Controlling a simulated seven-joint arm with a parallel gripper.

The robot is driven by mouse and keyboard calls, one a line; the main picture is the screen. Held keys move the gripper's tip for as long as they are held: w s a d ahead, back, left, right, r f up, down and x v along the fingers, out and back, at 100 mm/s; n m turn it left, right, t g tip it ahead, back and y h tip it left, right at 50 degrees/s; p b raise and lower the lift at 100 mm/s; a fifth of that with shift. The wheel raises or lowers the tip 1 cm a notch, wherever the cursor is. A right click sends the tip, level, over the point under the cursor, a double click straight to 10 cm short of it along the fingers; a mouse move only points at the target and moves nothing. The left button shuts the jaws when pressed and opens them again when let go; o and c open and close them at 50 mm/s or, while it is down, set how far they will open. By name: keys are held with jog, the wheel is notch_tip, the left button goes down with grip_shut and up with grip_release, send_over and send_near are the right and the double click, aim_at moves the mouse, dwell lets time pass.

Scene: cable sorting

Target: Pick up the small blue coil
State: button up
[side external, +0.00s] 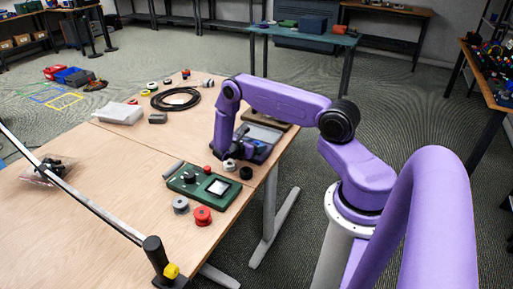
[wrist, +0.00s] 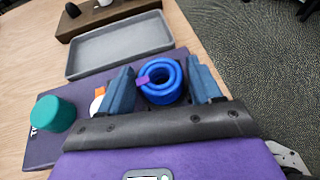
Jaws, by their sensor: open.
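In the wrist view, the small blue coil (wrist: 163,82) lies between the two blue fingers of my gripper (wrist: 163,88), with a purple tie on its left side. The fingers are apart, one on each side of the coil. Whether either finger touches it I cannot tell. In the side view my gripper (side external: 227,158) is low over the table's right part, and the coil cannot be made out clearly there.
A grey tray (wrist: 118,46) lies beyond the coil. A teal cylinder (wrist: 53,114) stands to the left on a purple surface (wrist: 40,152). A green device (side external: 187,182), a red spool (side external: 203,216) and a black cable coil (side external: 163,105) are on the table (side external: 110,215).

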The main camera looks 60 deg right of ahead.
jog(key=c, duration=0.9)
jog(key=shift+r, duration=0.1)
jog(key=shift+c, duration=0.2)
